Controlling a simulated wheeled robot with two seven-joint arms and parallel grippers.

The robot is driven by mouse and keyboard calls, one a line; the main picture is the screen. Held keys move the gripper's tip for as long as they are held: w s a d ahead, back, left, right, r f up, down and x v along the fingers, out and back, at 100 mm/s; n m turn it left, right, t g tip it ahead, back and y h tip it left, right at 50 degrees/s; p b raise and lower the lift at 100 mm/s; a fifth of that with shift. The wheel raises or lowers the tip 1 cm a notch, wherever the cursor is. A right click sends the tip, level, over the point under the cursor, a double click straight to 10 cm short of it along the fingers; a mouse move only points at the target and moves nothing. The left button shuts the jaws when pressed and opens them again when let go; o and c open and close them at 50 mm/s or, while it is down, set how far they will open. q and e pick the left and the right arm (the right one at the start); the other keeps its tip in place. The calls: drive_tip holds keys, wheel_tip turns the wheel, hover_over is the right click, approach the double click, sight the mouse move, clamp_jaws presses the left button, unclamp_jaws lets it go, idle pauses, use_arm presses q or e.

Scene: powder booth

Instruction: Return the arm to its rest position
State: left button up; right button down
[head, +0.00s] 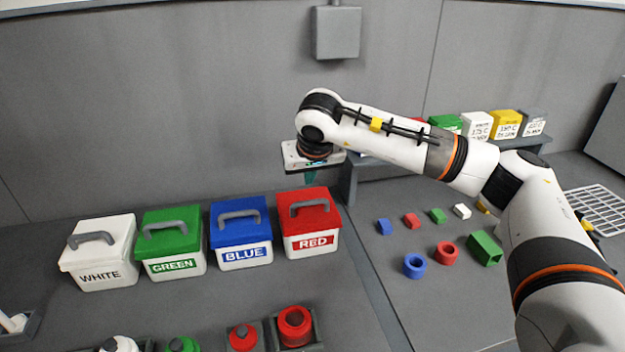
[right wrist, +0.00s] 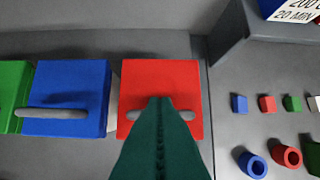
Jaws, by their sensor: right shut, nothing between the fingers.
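My right arm (head: 385,140) reaches in from the right of the head view and bends down over the boxes. My right gripper (head: 310,178) points down above the red-lidded box (head: 312,222), near its handle. In the right wrist view its dark green fingers (right wrist: 158,105) are shut with nothing between them, and they cover the middle of the red lid's handle (right wrist: 187,115). From the head, the fingertips are small and partly blend into the background. My left gripper is not in view.
White (head: 103,275), green (head: 172,255) and blue (head: 240,243) lidded boxes stand left of the red one. Small coloured blocks and rings (head: 414,266) lie to the right. A shelf (head: 349,180) with coloured cartons stands behind my arm. Capped containers (head: 294,325) stand in front.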

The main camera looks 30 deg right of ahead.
drive_tip(key=s+b+v, duration=0.1)
drive_tip(key=b+v, duration=0.1)
drive_tip(key=v, duration=0.6)
drive_tip(key=shift+s, duration=0.2)
